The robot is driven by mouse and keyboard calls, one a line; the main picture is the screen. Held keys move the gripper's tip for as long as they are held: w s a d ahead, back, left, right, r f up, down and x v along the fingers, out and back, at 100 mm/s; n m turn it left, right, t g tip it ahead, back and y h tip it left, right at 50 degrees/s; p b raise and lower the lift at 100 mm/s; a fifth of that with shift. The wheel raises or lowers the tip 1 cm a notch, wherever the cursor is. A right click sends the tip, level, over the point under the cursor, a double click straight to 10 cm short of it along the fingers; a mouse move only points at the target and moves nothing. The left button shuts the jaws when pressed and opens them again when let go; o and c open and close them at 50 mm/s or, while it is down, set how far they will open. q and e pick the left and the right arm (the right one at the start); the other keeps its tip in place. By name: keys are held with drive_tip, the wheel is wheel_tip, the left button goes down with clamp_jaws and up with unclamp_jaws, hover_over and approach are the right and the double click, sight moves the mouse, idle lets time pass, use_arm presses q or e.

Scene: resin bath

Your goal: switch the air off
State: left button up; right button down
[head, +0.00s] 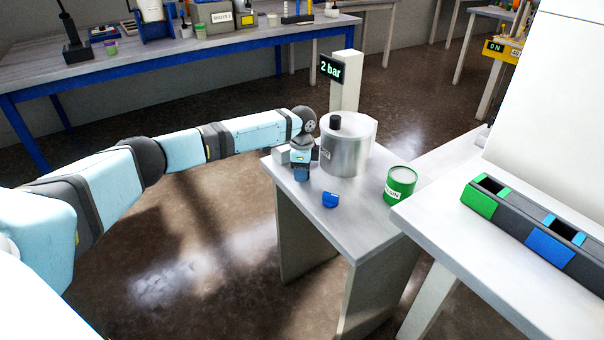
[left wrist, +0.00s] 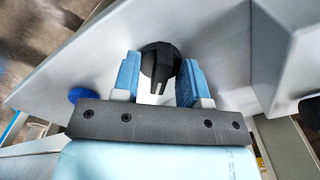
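A black round knob (left wrist: 157,62) with a pale pointer mark shows in the left wrist view, between the fingers of my left gripper (left wrist: 160,78). The fingers stand apart, one on each side of the knob; I cannot tell whether they touch it. In the head view my left gripper (head: 301,172) is low at the left side of the steel pot (head: 346,155), and the knob is hidden there. A dark display (head: 331,68) on a white post reads "2 bar". My right gripper is not in view.
A blue piece (head: 330,200) and a green can (head: 400,185) stand on the same small table (head: 345,228). A white bench (head: 480,262) with a grey holder (head: 535,232) is at the right. A blue-framed bench (head: 150,68) is at the back left.

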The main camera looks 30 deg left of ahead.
use_arm(q)
drive_tip(key=shift+f, duration=0.15)
drive_tip(key=shift+c, duration=0.2)
clamp_jaws()
